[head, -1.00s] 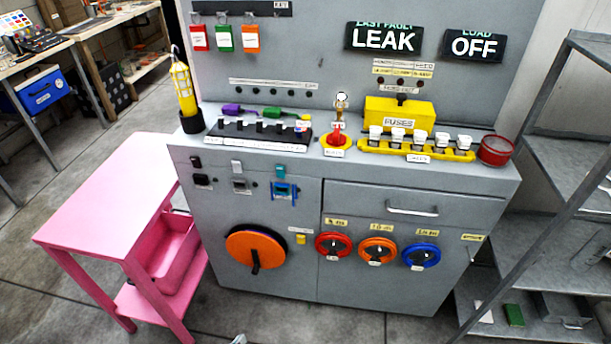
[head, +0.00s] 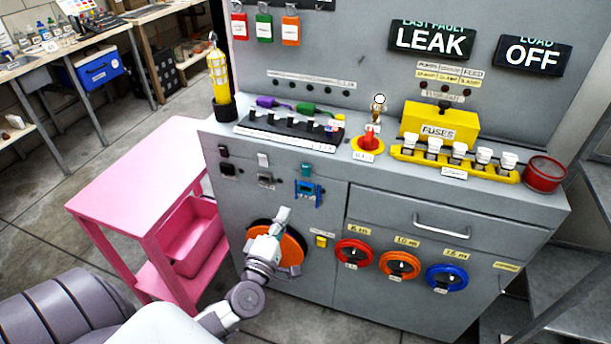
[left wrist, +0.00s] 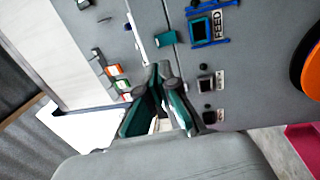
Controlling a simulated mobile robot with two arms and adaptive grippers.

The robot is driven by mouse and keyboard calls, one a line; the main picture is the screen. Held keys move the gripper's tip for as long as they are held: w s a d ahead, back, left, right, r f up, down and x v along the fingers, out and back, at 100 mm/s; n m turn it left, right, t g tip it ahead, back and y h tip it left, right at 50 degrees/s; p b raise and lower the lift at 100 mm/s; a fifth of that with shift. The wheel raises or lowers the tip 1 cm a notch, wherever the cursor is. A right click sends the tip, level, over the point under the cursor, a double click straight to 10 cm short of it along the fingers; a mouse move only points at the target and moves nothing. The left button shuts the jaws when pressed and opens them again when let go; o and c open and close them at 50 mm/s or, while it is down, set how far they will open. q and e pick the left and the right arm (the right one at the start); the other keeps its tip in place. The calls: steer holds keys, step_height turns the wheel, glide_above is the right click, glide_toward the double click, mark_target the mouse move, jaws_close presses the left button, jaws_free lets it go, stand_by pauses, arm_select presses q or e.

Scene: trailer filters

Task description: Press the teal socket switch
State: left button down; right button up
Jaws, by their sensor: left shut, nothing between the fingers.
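The teal socket switch (head: 306,170) is on the grey cabinet's front, just above a blue-framed socket (head: 309,193). In the left wrist view the teal switch (left wrist: 166,39) shows just beyond the fingertips, with the blue-framed socket (left wrist: 208,25) beside it. My left gripper (head: 285,212) is in front of the cabinet, below and left of the switch in the head view, overlapping the orange disc (head: 291,245). It is shut and empty; its fingertips also show in the left wrist view (left wrist: 158,70). I see no contact with the switch. My right gripper is not in view.
A white switch (head: 263,160) and a dark switch (head: 223,151) with sockets sit left of the teal one. The worktop edge (head: 300,150) runs above them. A pink table (head: 130,190) stands left. Red, orange and blue round valves and a drawer (head: 450,222) are right.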

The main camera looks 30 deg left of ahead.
mark_target(307, 168)
arm_select(q)
steer(key=x, duration=1.4)
steer(key=shift+p, duration=0.3)
steer(key=shift+w+r, duration=0.1)
steer(key=shift+w, duration=0.1)
steer(key=shift+d, duration=0.1)
